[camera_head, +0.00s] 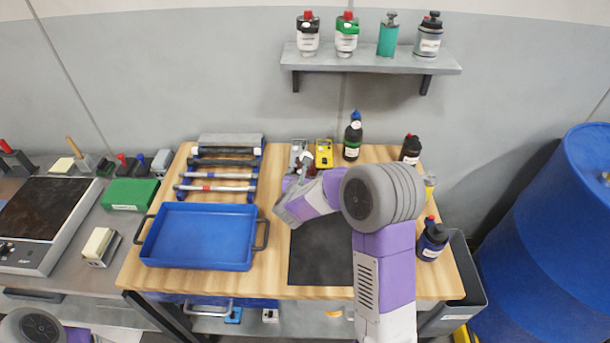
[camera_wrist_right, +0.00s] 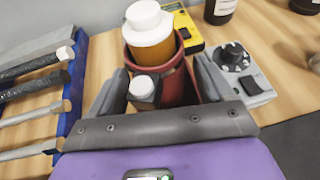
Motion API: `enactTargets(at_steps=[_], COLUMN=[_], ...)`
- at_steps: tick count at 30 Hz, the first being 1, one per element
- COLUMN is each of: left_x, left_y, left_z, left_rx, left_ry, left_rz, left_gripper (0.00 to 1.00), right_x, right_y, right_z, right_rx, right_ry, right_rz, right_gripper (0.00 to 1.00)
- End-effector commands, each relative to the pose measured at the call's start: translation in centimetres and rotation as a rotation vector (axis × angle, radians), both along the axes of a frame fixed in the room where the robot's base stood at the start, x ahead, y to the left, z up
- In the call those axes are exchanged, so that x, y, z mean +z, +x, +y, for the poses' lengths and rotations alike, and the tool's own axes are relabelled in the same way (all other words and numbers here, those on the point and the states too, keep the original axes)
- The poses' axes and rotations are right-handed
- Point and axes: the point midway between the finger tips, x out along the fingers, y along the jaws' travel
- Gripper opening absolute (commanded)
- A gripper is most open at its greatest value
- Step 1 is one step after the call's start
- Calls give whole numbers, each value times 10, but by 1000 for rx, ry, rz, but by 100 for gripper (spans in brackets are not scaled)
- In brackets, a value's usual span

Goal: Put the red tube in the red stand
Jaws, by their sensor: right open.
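My right gripper (camera_wrist_right: 160,70) is open in the right wrist view, with one finger on each side of a red-brown holder (camera_wrist_right: 178,88). An amber bottle with a white cap (camera_wrist_right: 150,35) stands in the holder. A small piece with a pale grey-white cap (camera_wrist_right: 144,90) is at its near side, between the fingers. I cannot tell which part is the red tube and which is the red stand, or whether the fingers touch anything. In the head view the right gripper (camera_head: 303,182) is over the back middle of the wooden table, and its arm hides most of this spot. My left gripper is out of view.
A yellow meter (camera_head: 324,153) and a grey device with a knob (camera_wrist_right: 238,72) are close to the gripper. A blue tool rack (camera_head: 183,193) and blue tray (camera_head: 197,236) lie left. Bottles line the right edge. A dark mat (camera_head: 318,255) in front is bare.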

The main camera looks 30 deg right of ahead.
Motion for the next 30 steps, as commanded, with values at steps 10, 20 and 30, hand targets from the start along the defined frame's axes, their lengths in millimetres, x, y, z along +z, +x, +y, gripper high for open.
enactTargets(at_steps=[10, 20, 30], left_x=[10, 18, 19], left_y=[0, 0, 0], left_z=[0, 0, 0], left_rx=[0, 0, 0], left_ry=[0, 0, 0], left_rz=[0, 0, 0], left_gripper=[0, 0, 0], right_x=[20, 44, 49], right_y=[-28, -74, -86], right_z=[24, 62, 71], right_rx=[4, 3, 0], right_ry=[0, 0, 0], right_rz=[-1, -1, -1], right_gripper=[81, 81, 81])
